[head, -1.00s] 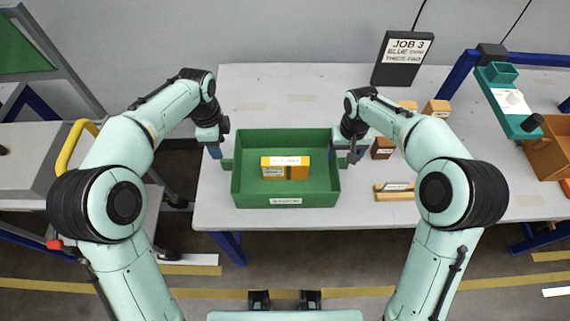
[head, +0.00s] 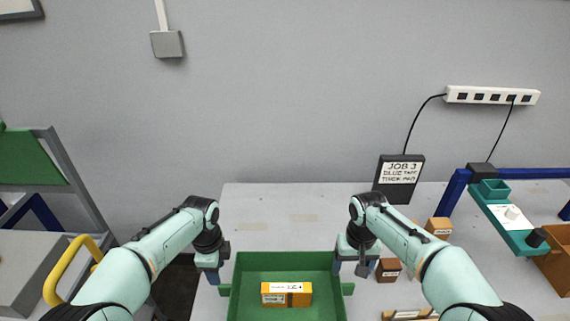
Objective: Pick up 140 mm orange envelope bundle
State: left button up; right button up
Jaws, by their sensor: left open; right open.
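The orange envelope bundle (head: 286,294) has a white label on its top and a pale label on its front. It lies inside the green tray (head: 284,262) in the lower middle of the head view. My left gripper (head: 213,276) is open and empty at the tray's left side, near its left handle. My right gripper (head: 360,270) is open and empty at the tray's right side, near its right handle. I cannot tell whether either gripper touches the tray. The tray's front is cut off by the bottom edge.
A dark sign (head: 398,178) reading JOB 3 stands behind my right arm. Small brown and orange blocks (head: 388,270) sit right of my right gripper. A teal plotter carriage (head: 512,214) on a blue frame is at the right. The table (head: 270,215) behind the tray is clear.

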aim_at(287, 294)
jog(key=k, duration=1)
